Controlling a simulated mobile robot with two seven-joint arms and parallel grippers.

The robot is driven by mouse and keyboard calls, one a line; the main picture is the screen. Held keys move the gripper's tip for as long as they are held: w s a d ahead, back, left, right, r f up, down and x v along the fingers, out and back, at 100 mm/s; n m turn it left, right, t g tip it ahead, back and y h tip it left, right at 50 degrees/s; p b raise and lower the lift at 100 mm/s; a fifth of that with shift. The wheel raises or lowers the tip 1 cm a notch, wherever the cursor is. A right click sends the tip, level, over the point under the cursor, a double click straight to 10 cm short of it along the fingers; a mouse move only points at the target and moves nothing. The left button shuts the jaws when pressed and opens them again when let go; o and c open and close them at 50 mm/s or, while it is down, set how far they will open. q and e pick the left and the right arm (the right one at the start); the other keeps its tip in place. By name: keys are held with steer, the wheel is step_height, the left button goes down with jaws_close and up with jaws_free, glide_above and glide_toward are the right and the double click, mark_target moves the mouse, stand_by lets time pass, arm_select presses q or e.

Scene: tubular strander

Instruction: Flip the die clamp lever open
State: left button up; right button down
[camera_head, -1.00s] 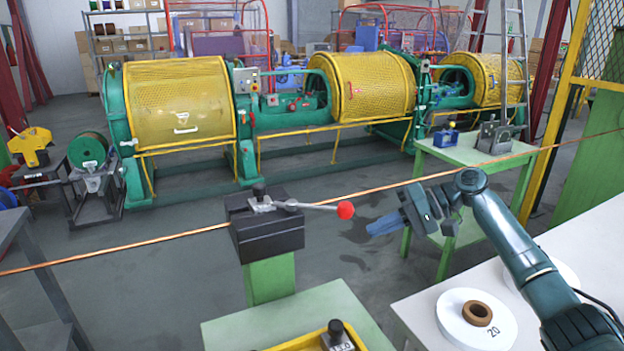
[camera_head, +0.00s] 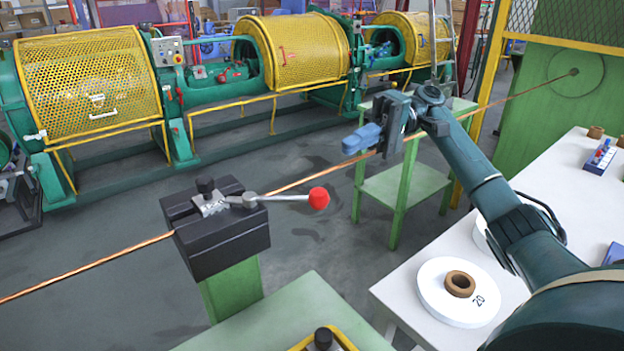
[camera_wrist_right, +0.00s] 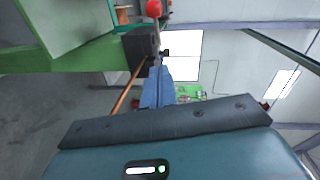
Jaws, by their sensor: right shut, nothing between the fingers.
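The die clamp is a black block (camera_head: 222,235) on a green post, with a metal lever (camera_head: 268,198) lying nearly level across its top and ending in a red ball knob (camera_head: 319,198). My right gripper (camera_head: 362,138) is shut and empty, up and to the right of the knob, apart from it, with its blue fingers pointing left. In the right wrist view the shut blue fingers (camera_wrist_right: 157,88) point toward the clamp block (camera_wrist_right: 138,45) and the red knob (camera_wrist_right: 154,9), which show beyond the tips. My left gripper is out of view.
A copper wire (camera_head: 110,255) runs through the clamp block and passes near my right gripper. A green side table (camera_head: 400,190) stands behind. A white table (camera_head: 560,215) at right carries a white spool (camera_head: 440,305). Yellow mesh drums (camera_head: 90,80) line the back.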

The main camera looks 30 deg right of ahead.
steer(key=p, duration=0.1)
glide_toward(277, 197)
steer(key=w+a, duration=0.2)
arm_select(q)
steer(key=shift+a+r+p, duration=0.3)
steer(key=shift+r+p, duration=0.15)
steer(key=shift+p, duration=0.05)
arm_select(e)
steer(key=s+a, duration=0.1)
steer(key=s+a+f, duration=0.1)
steer(key=s, duration=0.1)
steer(key=shift+s+a, duration=0.1)
steer(key=shift+s, duration=0.05)
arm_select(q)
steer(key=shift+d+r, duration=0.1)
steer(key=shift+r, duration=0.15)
arm_select(e)
steer(key=shift+s+a+t, duration=0.1)
steer(key=shift+t, duration=0.2)
